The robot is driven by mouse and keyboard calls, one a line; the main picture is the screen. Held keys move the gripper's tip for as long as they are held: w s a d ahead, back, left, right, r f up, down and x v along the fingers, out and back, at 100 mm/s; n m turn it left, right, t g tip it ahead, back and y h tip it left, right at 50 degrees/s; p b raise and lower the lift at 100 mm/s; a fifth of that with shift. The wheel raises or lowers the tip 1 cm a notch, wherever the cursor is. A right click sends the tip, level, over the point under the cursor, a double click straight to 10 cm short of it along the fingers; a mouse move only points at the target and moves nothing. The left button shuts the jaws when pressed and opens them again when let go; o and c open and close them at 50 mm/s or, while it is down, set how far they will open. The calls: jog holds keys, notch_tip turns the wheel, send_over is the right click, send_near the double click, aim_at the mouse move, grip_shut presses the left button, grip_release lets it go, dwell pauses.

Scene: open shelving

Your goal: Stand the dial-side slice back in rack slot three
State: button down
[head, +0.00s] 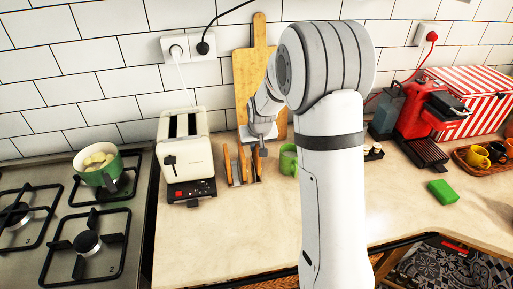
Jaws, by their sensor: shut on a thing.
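A small toast rack (238,183) stands on the counter, right of the cream toaster (198,158). Brown slices stand upright in it, one at the left (227,162) and one in the middle (243,163). My gripper (262,142) points down over the rack's right end. It is shut on a slice (257,162), which is upright at the right side of the rack. I cannot tell whether this slice rests on the rack's base or is just above it. My gripper hides its top. The toaster's two slots look dark and empty.
A green mug (288,161) stands close right of the rack. A wooden board (246,75) leans on the wall behind. The hob with a green pot (98,177) is at left. A red coffee machine (433,110) and green sponge (441,192) are at right. The front counter is clear.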

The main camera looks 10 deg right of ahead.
jog(key=shift+w+f, duration=0.1)
jog(key=shift+f, duration=0.7)
jog(key=c, duration=1.9)
grip_release()
jog(key=shift+f, duration=0.1)
jog(key=o, duration=0.4)
jog(key=b+v, duration=0.1)
jog(key=v, duration=1.1)
jog(key=shift+g, duration=0.7)
jog(key=s+r, duration=0.1)
jog(key=s, duration=0.8)
jog(key=s+r, duration=0.1)
jog(key=s, duration=0.8)
jog(key=s+r, duration=0.1)
jog(key=s, duration=0.8)
jog(key=shift+s+d, duration=0.25)
jog(key=shift+s, duration=0.15)
